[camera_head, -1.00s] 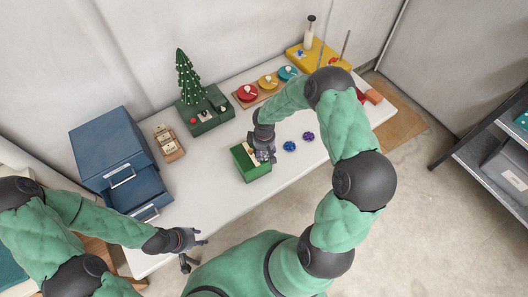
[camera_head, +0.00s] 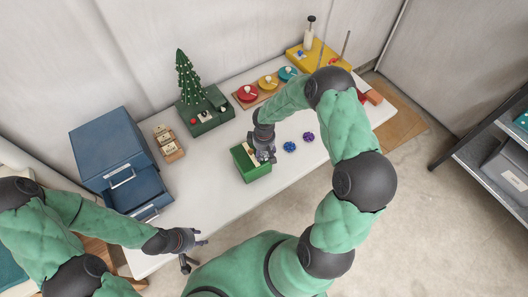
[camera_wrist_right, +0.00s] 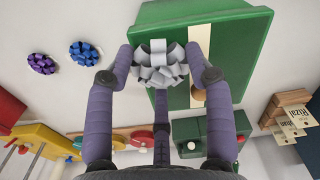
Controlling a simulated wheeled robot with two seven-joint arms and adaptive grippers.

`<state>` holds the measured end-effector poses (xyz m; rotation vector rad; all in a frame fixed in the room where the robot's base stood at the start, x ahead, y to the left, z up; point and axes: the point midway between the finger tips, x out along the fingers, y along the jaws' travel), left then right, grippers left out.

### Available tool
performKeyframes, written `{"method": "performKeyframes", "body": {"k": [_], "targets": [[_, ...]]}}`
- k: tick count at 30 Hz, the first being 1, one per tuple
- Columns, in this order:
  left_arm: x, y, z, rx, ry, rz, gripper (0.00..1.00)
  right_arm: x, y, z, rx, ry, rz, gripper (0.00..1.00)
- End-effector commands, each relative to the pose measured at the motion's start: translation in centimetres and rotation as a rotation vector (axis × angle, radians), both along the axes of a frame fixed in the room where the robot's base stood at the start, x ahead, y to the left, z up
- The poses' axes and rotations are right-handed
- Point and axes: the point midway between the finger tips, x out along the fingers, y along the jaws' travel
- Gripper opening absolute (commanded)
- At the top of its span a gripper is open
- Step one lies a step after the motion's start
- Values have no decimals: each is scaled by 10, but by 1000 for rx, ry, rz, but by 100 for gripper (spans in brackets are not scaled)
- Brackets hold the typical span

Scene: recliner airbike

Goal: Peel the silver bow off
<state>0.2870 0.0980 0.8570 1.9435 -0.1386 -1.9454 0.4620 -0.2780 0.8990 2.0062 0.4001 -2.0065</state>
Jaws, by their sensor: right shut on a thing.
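The silver bow (camera_wrist_right: 160,64) sits on a green box (camera_wrist_right: 250,45), beside a cream strip, in the right wrist view. In the head view the green box (camera_head: 253,174) stands near the front edge of the table. My right gripper (camera_wrist_right: 164,62) is shut on the silver bow, with fingers on both sides of it and a third finger below; it also shows over the box in the head view (camera_head: 264,155). I cannot tell whether the bow is apart from the box. My left gripper (camera_head: 195,250) is empty with its fingers spread, in front of the table's edge.
A blue bow (camera_head: 289,146) and a purple bow (camera_head: 308,136) lie right of the box. A blue drawer cabinet (camera_head: 105,150), a small tree on a green base (camera_head: 205,121), coloured discs and a yellow tray (camera_head: 310,60) stand farther back. The front table middle is clear.

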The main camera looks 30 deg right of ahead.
Motion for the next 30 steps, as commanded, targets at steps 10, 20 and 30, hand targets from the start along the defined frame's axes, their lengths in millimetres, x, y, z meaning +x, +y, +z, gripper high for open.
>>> {"method": "performKeyframes", "body": {"k": [10,20,30], "targets": [[0,0,1,0,0,0,40,0,0,1,0,0,0,23],[0,0,6,0,0,0,40,0,0,9,0,0,0,23],[0,0,11,0,0,0,40,0,0,18,-1,0,0,23]]}}
